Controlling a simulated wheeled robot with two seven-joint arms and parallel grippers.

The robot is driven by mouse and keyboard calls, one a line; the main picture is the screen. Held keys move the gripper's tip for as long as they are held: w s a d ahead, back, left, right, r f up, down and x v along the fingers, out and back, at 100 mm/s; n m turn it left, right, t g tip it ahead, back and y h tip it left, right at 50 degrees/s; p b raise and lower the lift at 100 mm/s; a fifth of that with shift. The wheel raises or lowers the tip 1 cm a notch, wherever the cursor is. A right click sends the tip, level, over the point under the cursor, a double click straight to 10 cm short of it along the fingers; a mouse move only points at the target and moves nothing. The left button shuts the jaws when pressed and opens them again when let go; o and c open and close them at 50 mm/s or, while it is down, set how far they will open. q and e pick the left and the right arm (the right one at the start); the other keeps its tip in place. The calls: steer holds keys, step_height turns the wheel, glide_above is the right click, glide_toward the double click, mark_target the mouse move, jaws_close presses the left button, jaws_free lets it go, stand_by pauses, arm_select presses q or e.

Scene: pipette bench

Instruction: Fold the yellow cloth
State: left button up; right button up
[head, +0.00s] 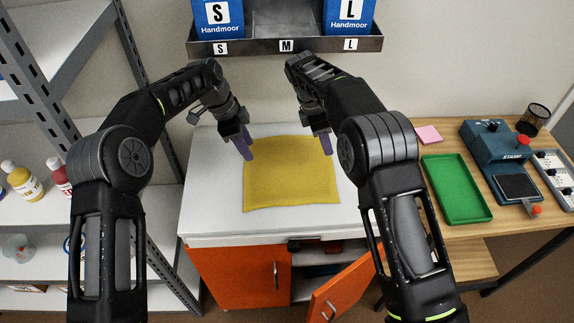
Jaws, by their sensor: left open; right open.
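The yellow cloth (290,180) lies spread out flat on the white top of the bench, roughly square with slightly wavy edges. My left gripper (246,150) is open, with purple fingers at the cloth's far left corner. My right gripper (326,144) is open, with purple fingers at the cloth's far right corner. I cannot tell whether the fingers touch the cloth. The far corners are partly hidden by the grippers.
The white bench top (212,205) is otherwise clear. An orange cabinet door (342,285) stands open below. A wooden table at right holds a green tray (456,190) and a blue stamp device (497,150). A metal shelf (285,46) with glove boxes hangs above.

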mark_target(253, 172)
arm_select(q)
steer(key=shift+f, duration=0.1)
arm_select(e)
steer(key=shift+f, duration=0.1)
arm_select(q)
steer(key=shift+w+f, duration=0.1)
steer(key=shift+f, duration=3.85)
arm_select(e)
steer(key=shift+f, duration=3.95)
arm_select(q)
steer(key=shift+f, duration=0.2)
arm_select(e)
steer(key=shift+f, duration=0.2)
arm_select(q)
steer(key=shift+r, duration=0.1)
steer(key=shift+c, duration=0.3)
arm_select(e)
steer(key=shift+r, duration=0.1)
steer(key=shift+c, duration=0.3)
arm_select(q)
steer(key=shift+c, duration=0.3)
arm_select(e)
steer(key=shift+c, duration=0.3)
arm_select(q)
jaws_close()
arm_select(e)
jaws_close()
